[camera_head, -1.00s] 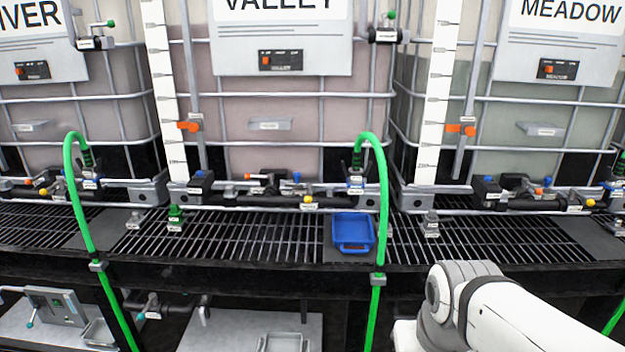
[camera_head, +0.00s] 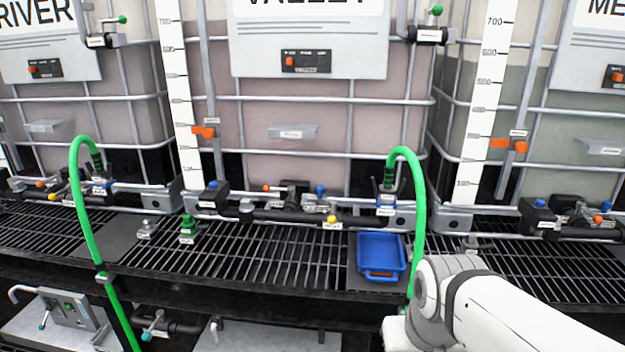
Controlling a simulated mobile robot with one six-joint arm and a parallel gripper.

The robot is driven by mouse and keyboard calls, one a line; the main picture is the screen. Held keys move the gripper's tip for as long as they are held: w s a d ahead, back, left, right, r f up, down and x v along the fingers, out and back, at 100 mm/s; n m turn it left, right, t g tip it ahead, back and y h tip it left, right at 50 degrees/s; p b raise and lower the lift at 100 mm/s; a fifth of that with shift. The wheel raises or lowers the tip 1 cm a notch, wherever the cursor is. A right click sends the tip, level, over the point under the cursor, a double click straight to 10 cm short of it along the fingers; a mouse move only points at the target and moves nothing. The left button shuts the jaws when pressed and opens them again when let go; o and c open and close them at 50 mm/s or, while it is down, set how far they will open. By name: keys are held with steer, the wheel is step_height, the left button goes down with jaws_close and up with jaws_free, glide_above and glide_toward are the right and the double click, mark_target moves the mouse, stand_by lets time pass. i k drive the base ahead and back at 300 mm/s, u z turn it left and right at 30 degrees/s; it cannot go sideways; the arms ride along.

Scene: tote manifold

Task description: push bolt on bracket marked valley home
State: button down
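The VALLEY tank's white sign (camera_head: 309,40) is at top centre, its lettering cut by the frame edge. A small dark bolt-like fitting with a green knob (camera_head: 430,32) sits on the cage post at the sign's right. A similar fitting (camera_head: 104,38) sits left of the sign. Any tags on them are too small to read, so I cannot tell which bracket is marked valley or the bolt's position. My arm shows at lower right, but my gripper is outside the view.
A blue tray (camera_head: 381,257) stands on the black grating (camera_head: 250,250). Green hoses (camera_head: 418,210) (camera_head: 84,215) arch down over the grating's front edge. A pipe with valves (camera_head: 290,212) runs below the tank. A green fitting (camera_head: 188,230) stands on the grating.

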mark_target(320, 189)
steer(key=u, duration=0.2)
steer(key=i, duration=1.25)
steer(key=z, duration=0.05)
